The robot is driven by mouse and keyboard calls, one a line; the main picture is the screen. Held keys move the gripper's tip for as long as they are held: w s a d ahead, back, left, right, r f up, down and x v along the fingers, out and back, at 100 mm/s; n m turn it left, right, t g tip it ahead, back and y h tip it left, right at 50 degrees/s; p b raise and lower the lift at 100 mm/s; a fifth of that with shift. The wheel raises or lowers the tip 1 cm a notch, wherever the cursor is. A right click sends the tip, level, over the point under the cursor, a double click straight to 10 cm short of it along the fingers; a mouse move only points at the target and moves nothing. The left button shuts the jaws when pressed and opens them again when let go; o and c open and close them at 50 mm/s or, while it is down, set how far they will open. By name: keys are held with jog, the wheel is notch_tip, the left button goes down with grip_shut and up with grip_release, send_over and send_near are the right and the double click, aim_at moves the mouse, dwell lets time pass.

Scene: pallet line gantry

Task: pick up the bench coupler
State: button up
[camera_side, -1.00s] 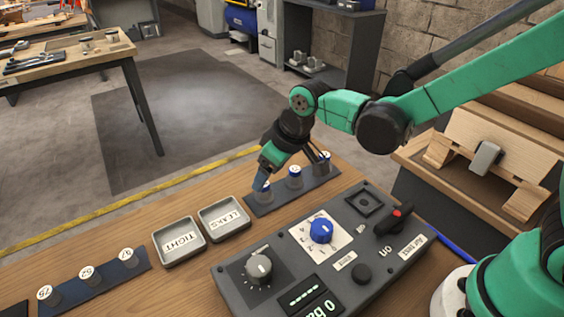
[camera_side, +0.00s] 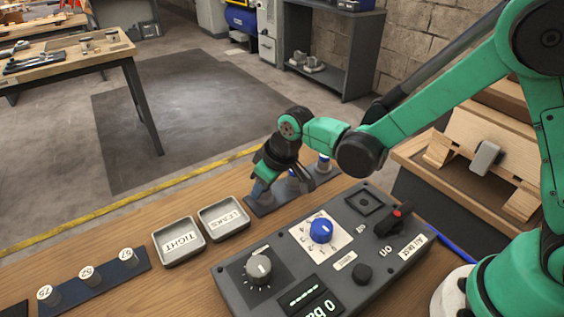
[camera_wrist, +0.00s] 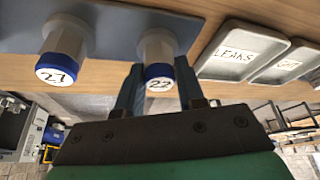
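A row of couplers with blue collars and white numbered tops stands on a dark rack (camera_side: 262,211) at the back edge of the bench. In the wrist view, coupler 22 (camera_wrist: 158,46) stands upright between the two fingers of my gripper (camera_wrist: 159,88). The fingers are apart, with gaps showing beside the coupler. In the side view, my gripper (camera_side: 268,183) is low over the rack's near end and partly hides the couplers. I cannot tell which one is called the bench coupler.
Two grey trays, LEAKS (camera_side: 224,218) and TIGHT (camera_side: 178,242), sit left of the rack. A grey control panel (camera_side: 236,293) with knobs and a display lies in front. A dark blue rack (camera_side: 75,291) with several numbered pieces is at front left.

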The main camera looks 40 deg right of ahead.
grip_shut()
notch_tip(320, 180, up, 20)
jog(key=f, duration=0.1)
jog(key=s+d+f, duration=0.4)
jog(key=s+d, duration=0.2)
jog(key=s, duration=0.1)
jog(key=s+d+f, duration=0.4)
jog(key=s+d, duration=0.2)
jog(key=s, duration=0.1)
jog(key=shift+a+f, duration=0.1)
jog(key=shift+f, duration=2.75)
jog(key=shift+f, duration=0.55)
